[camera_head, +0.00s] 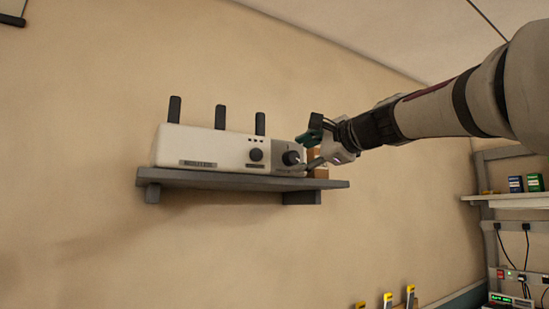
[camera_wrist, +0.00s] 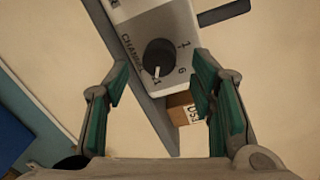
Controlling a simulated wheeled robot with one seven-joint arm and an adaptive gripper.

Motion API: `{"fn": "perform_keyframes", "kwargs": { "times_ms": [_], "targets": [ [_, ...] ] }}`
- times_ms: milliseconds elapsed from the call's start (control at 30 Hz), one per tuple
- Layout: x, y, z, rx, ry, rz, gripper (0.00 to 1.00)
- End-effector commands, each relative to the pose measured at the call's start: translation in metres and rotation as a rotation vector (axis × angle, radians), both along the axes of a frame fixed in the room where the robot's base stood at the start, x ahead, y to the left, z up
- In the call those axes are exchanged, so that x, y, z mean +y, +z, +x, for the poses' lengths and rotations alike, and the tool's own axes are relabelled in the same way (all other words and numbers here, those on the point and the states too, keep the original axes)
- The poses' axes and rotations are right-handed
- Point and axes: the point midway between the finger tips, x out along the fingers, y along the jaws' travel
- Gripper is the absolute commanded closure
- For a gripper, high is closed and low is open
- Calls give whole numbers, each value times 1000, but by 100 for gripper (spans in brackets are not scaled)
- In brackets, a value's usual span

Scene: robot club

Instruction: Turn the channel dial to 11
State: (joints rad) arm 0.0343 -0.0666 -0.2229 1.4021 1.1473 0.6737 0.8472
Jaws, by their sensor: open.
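The channel dial (camera_head: 292,157) is a dark round knob on a grey panel at the right end of the white router (camera_head: 205,147). In the wrist view the dial (camera_wrist: 160,57) sits beside the word CHANNEL, with numerals 1 and 6 to its right. Its white pointer mark faces the bottom of the picture, toward a numeral that looks like 11 but is not fully clear. My gripper (camera_head: 309,149) is just right of the dial. In the wrist view my open gripper (camera_wrist: 162,65) has its green-padded fingers on either side of the dial, apart from it.
The router stands on a grey wall shelf (camera_head: 240,181), with three dark antennas and a second dark knob (camera_head: 256,155). A brown box (camera_wrist: 181,106) is on the shelf past the panel. Another shelf with small boxes (camera_head: 516,184) is at the right. Space below the shelf is clear.

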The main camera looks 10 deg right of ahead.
Motion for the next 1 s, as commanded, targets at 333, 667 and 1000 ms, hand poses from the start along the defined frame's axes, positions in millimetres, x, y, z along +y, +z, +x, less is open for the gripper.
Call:
{"fn": "perform_keyframes", "kwargs": {
  "times_ms": [333,667,1000],
  "targets": [
    [-24,4,-64,-1,-3,0,49],
    [-31,5,-84,1,-1,0,49],
    [-31,5,-83,1,-1,0,49]
  ]
}}
